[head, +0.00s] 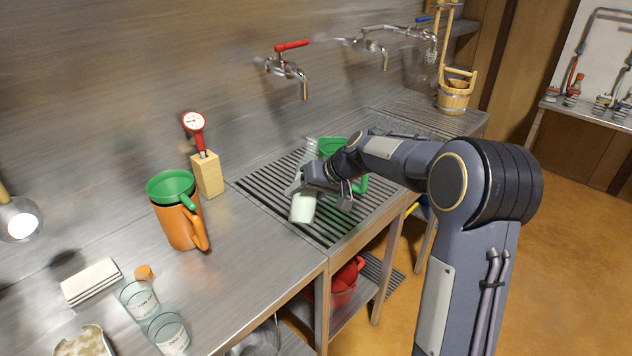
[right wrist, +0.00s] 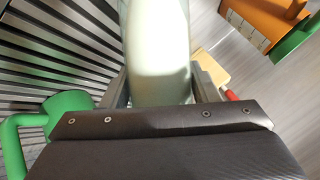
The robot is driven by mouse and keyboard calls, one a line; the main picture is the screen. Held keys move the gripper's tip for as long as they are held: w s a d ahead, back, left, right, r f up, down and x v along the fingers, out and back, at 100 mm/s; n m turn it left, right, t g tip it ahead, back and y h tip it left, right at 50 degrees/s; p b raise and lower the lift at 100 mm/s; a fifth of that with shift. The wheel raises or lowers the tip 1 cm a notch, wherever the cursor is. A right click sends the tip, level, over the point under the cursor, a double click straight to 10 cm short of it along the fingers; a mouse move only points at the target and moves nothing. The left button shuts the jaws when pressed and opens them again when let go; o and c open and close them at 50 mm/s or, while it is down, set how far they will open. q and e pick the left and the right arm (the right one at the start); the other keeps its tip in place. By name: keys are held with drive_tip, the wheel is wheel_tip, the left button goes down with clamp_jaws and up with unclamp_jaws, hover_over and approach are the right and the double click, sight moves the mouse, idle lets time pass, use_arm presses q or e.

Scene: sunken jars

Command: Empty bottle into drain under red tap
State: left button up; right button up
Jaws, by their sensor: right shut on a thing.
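The bottle (head: 303,208) is pale green in its lower part, with a clear part showing above my gripper. My right gripper (head: 318,186) is shut on it over the slatted drain (head: 265,189). In the right wrist view the bottle (right wrist: 158,45) sits between the two fingers. It looks close to upright with a slight tilt; its mouth is not clear to see. The red tap (head: 287,65) is on the wall above this drain, its spout pointing down. My left gripper is not in view.
A green vessel (head: 331,146) stands on the drain behind my right arm, partly hidden. An orange jug (head: 178,228) with a green funnel (head: 170,184) and a wooden block (head: 209,176) with a red-handled gauge stand left. Glasses (head: 138,299) are front left. Steel counter between is clear.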

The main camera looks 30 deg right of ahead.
sight(304, 193)
drive_tip(key=f, duration=0.1)
drive_tip(key=s+a+f+m+g+y+p, duration=0.1)
drive_tip(key=f, duration=0.1)
drive_tip(key=s+f+g+y+p, duration=0.1)
drive_tip(key=f, duration=0.1)
drive_tip(key=shift+a+f, duration=0.2)
drive_tip(key=shift+a, duration=0.05)
drive_tip(key=p, duration=0.2)
drive_tip(key=r+g+p, duration=0.1)
drive_tip(key=p, duration=0.1)
drive_tip(key=r+m+y+p, duration=0.1)
drive_tip(key=shift+s+a+r+g+p, duration=0.15)
drive_tip(key=shift+s+a+g+p, duration=0.15)
drive_tip(key=shift+g+p, duration=0.1)
drive_tip(key=shift+f, duration=0.25)
wheel_tip(304, 193, up, 3)
drive_tip(key=m+g+y+p, duration=0.1)
drive_tip(key=p, duration=0.3)
drive_tip(key=shift+d+r+g+y+p, duration=0.1)
drive_tip(key=shift+r+g+y+p, duration=0.05)
drive_tip(key=shift+g+y+p, duration=0.25)
drive_tip(key=shift+w+r+m+g+y+p, duration=0.1)
drive_tip(key=shift+r+m+g+y+p, duration=0.25)
drive_tip(key=shift+r+p, duration=0.35)
drive_tip(key=shift+f, duration=0.15)
drive_tip(key=shift+r+p, duration=0.25)
drive_tip(key=shift+p, duration=0.05)
idle(1.3)
